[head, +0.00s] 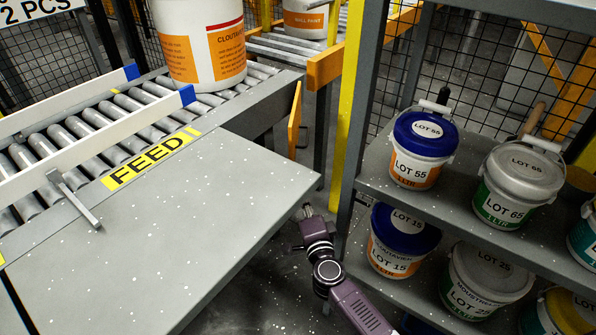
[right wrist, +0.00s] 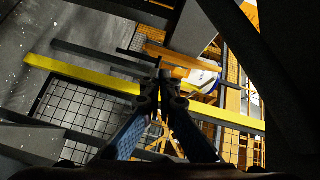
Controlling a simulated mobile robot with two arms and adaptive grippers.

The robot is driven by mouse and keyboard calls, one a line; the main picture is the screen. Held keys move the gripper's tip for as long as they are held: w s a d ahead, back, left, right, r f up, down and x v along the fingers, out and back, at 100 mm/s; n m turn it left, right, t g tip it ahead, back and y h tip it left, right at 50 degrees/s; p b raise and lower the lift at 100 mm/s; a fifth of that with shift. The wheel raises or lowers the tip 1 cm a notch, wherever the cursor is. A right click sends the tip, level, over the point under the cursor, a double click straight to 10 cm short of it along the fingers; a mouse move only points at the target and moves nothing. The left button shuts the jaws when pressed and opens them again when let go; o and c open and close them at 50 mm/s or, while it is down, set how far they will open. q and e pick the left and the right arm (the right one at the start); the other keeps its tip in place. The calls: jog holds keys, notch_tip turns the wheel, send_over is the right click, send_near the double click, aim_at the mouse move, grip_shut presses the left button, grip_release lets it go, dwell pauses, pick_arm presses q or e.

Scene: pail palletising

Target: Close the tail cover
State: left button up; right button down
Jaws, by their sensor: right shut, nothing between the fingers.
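A narrow orange panel (head: 295,120), which looks like the tail cover, sticks out at the right end of the feed conveyor. It is seen nearly edge-on, and its hinge is not clear. My right gripper (head: 307,211) is low beside the right edge of the grey table, below the panel and apart from it. In the right wrist view its fingertips (right wrist: 165,78) meet with nothing between them. An orange piece (right wrist: 180,62) lies beyond the tips there; I cannot tell whether it is the same panel. My left gripper is not in view.
A roller conveyor (head: 110,115) carries a large white pail (head: 203,45). The grey table (head: 170,215) is clear. A yellow post (head: 347,100) and a shelf (head: 470,205) with several pails stand close to the right. The gap between table and shelf is narrow.

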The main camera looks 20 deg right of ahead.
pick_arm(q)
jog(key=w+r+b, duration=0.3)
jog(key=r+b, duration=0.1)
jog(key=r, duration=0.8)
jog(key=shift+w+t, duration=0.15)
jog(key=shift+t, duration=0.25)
pick_arm(e)
jog(key=w+d+r+m, duration=0.1)
jog(key=w+r, duration=0.1)
jog(key=w, duration=0.3)
jog(key=w+r+m, duration=0.2)
jog(key=w, duration=0.4)
jog(key=shift+w+d+r+h, duration=0.15)
jog(key=shift+d+r+h, duration=0.1)
jog(key=shift+d+h, duration=0.15)
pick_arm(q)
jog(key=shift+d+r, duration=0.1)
pick_arm(e)
jog(key=shift+a, duration=0.1)
